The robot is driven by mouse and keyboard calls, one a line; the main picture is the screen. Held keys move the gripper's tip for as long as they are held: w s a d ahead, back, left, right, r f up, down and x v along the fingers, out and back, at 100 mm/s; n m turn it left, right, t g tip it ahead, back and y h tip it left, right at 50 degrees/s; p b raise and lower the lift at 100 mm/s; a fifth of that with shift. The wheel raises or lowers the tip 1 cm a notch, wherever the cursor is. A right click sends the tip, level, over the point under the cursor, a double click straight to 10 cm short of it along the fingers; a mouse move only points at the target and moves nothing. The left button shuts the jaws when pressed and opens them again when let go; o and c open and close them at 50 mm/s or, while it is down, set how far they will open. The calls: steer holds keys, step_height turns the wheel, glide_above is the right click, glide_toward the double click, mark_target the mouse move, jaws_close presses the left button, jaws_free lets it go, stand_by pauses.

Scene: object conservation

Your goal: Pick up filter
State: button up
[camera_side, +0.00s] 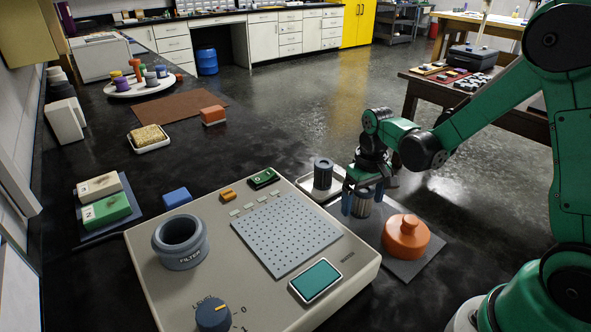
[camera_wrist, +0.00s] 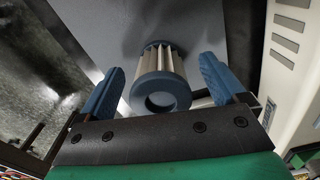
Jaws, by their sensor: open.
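A pleated filter (camera_side: 363,207) with a dark blue-grey end cap stands upright on a grey mat beside the beige machine. In the wrist view the filter (camera_wrist: 160,76) shows its round cap with a hollow centre and pale pleats. My gripper (camera_side: 362,201) is open and points down over it. The blue fingers of my gripper (camera_wrist: 160,84) lie on either side of the filter, with a visible gap at each side. A second, darker cylinder (camera_side: 323,174) stands in a white tray just behind. A round grey socket marked FILTER (camera_side: 180,257) sits on the machine.
The beige machine (camera_side: 350,281) with a perforated plate is close to the left of my gripper. The white tray (camera_side: 306,183) is behind. A blue block (camera_side: 177,198) and a sponge (camera_side: 150,136) lie farther left.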

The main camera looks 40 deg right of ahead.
steer(key=shift+f, duration=0.4)
steer(key=c, duration=1.3)
steer(key=shift+c, duration=0.2)
